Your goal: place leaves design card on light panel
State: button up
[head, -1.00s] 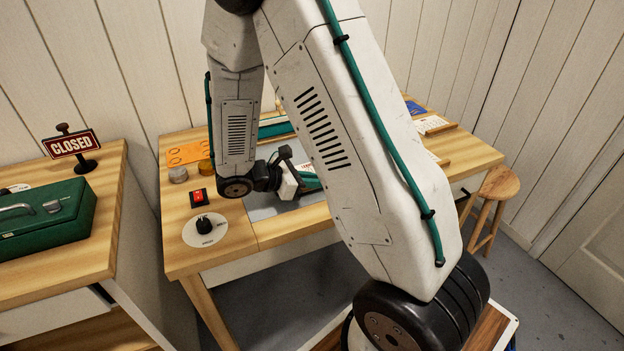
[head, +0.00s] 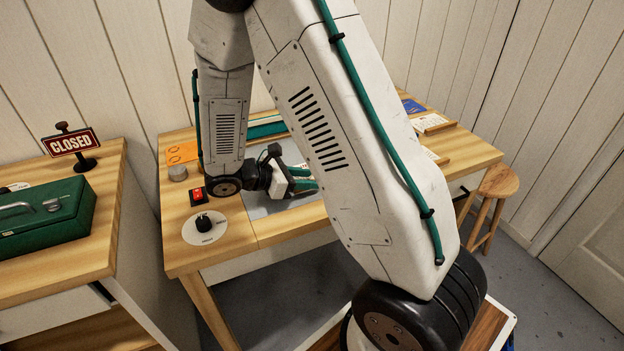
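My gripper (head: 304,184) is low over the grey panel (head: 262,208) set in the wooden table, which I take to be the light panel. The gripper's white body and green fingers show in part. My own arm hides the fingertips and much of the panel. I cannot tell whether the fingers are open or shut or hold anything. An orange card (head: 182,153) lies at the back left of the table. A blue card (head: 412,106) lies at the back right. I cannot make out a leaves design on any card.
A red switch (head: 197,196), a black knob on a white disc (head: 203,226) and a small grey round jar (head: 178,173) stand on the table's left side. White cards on wooden holders (head: 433,123) are at the right. A wooden stool (head: 497,190) stands beyond.

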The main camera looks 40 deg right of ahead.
jog(key=v, duration=0.8)
jog(key=shift+a+r, duration=0.1)
jog(key=shift+a, duration=0.1)
jog(key=shift+w+a+r, duration=0.15)
jog(key=shift+a+r, duration=0.05)
jog(key=shift+a, duration=0.15)
jog(key=shift+a+r, duration=0.15)
jog(key=shift+r, duration=0.05)
jog(key=s+a+r+m+t+y, duration=0.2)
jog(key=s+r+m+y, duration=0.4)
jog(key=s, duration=0.5)
jog(key=s+a+r+m+t+y, duration=0.2)
jog(key=s+r+m+t+y, duration=0.1)
jog(key=s+r+m+y, duration=0.4)
jog(key=s+r+m, duration=0.1)
jog(key=s+r, duration=0.2)
jog(key=s, duration=0.1)
jog(key=shift+s+m, duration=0.25)
jog(key=shift+m, duration=0.15)
